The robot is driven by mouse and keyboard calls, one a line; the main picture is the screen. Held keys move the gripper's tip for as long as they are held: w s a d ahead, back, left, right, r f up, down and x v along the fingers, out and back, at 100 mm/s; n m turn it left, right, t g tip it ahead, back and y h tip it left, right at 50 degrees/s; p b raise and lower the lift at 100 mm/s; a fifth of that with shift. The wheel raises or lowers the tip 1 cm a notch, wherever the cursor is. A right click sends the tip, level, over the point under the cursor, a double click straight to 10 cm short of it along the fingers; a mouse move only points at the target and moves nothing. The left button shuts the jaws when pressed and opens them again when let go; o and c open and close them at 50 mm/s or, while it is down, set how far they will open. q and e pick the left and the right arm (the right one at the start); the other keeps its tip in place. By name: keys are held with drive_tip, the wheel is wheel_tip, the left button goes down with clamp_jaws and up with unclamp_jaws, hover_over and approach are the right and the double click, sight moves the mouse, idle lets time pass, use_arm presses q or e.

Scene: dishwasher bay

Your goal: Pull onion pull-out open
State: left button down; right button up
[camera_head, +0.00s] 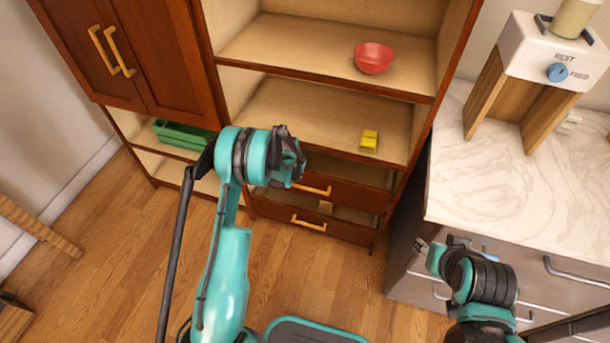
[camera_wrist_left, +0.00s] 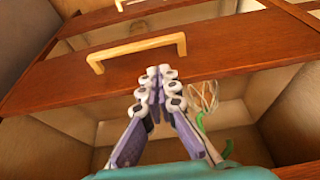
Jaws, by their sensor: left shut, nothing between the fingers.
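Two wooden drawers with gold handles sit low in the brown cabinet. The upper drawer handle (camera_head: 313,187) and lower drawer handle (camera_head: 308,222) show in the head view. In the wrist view, the nearer handle (camera_wrist_left: 135,50) is on a brown front panel.
A red bowl (camera_head: 373,58) and a yellow object (camera_head: 369,141) stand on the cabinet shelves. A green crate (camera_head: 183,136) is at the lower left. The marble counter (camera_head: 480,165) with a dispenser (camera_head: 545,60) is on the right. Wooden floor lies clear before the drawers.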

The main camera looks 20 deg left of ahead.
sight(300, 180)
use_arm(q)
drive_tip(key=b+x, duration=0.3)
drive_tip(key=x, duration=0.5)
drive_tip(key=shift+w+f, duration=0.15)
drive_tip(key=shift+f, duration=0.1)
use_arm(e)
wheel_tip(300, 180, down, 4)
drive_tip(key=shift+r, duration=0.2)
